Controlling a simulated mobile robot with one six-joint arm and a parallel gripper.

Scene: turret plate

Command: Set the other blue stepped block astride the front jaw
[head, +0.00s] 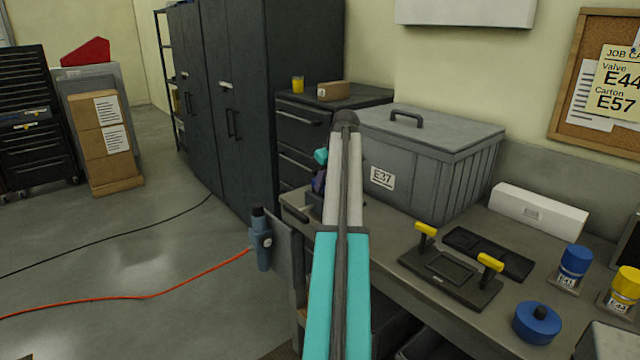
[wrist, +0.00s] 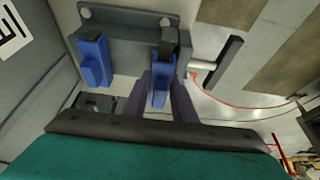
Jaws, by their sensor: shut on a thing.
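In the wrist view my gripper (wrist: 164,90) has its dark fingers shut on a blue stepped block (wrist: 160,95) with a dark top. This block is close against the grey vise (wrist: 125,24); I cannot tell whether it touches or straddles the jaw. The other blue stepped block (wrist: 95,65), also dark-topped, sits at the vise to the left, apart from my fingers. In the head view my gripper (head: 318,184) is low over the bench's far left end, mostly behind my own arm. The blocks are hidden there.
The vise's bar handle (wrist: 216,65) sticks out to the right in the wrist view. In the head view a grey lidded bin (head: 440,165) stands close to the right of my arm. A black tray with yellow handles (head: 448,275) lies on the bench. Open floor is at left.

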